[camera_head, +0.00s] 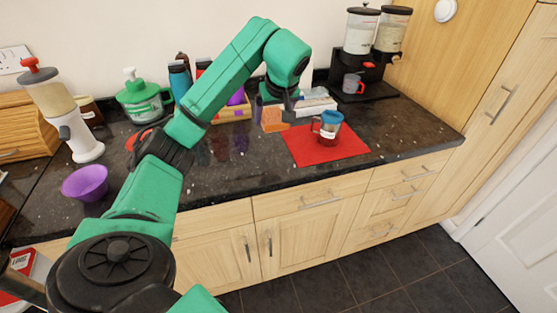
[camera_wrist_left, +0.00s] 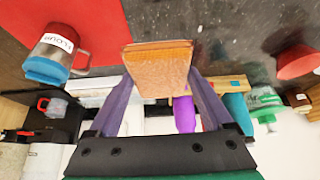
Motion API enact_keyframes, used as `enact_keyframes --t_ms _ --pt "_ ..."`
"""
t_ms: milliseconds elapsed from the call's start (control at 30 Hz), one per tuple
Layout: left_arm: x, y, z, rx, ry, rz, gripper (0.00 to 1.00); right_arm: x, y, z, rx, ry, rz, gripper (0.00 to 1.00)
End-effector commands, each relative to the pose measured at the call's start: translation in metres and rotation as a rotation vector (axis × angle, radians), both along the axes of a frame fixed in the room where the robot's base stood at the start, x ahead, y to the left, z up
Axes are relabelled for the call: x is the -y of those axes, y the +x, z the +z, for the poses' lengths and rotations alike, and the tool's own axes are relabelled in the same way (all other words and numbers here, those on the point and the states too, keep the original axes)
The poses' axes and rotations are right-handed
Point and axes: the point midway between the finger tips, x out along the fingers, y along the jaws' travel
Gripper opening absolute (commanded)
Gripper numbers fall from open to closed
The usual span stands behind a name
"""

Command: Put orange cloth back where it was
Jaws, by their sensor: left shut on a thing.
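The orange cloth (camera_head: 272,119) looks like a folded, block-like piece. In the left wrist view the cloth (camera_wrist_left: 160,72) sits between the two fingers of my left gripper (camera_wrist_left: 158,88), which is shut on it. In the head view my left gripper (camera_head: 280,108) is over the back of the counter, just left of the red mat (camera_head: 345,153). Whether the cloth touches the counter, I cannot tell. My right gripper is not in view.
A mug with a blue lid (camera_head: 328,124) stands on the red mat. A wooden tray (camera_head: 236,112) is behind and left of the cloth. A dispenser stand (camera_head: 373,88) is at the back right. A purple bowl (camera_head: 86,183) is at the front left. The counter's right end is clear.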

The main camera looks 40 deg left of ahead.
Motion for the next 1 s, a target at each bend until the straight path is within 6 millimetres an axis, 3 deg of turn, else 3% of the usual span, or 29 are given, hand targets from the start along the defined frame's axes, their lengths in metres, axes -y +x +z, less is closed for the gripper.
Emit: enact_keyframes --t_ms 33,200,500,867,900,933,1000 --pt "0.000 -0.002 -0.018 -0.009 0.001 -0.001 0.32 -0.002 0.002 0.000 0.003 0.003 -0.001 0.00" --pt "0.000 -0.002 -0.069 -0.005 0.000 -0.002 0.32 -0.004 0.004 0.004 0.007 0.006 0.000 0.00" --pt "0.000 -0.001 -0.121 -0.002 -0.001 -0.002 0.32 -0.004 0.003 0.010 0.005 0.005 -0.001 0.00" --pt "0.000 0.000 -0.130 0.001 0.001 -0.001 0.32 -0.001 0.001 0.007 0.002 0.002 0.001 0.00" --pt "0.000 0.000 -0.130 0.002 0.001 -0.002 0.88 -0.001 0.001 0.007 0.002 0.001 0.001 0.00" --pt "0.000 0.000 -0.130 0.002 0.001 -0.002 0.99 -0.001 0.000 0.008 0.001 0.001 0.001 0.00" --pt "0.000 0.000 -0.130 0.002 0.001 -0.002 1.00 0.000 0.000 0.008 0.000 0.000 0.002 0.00"
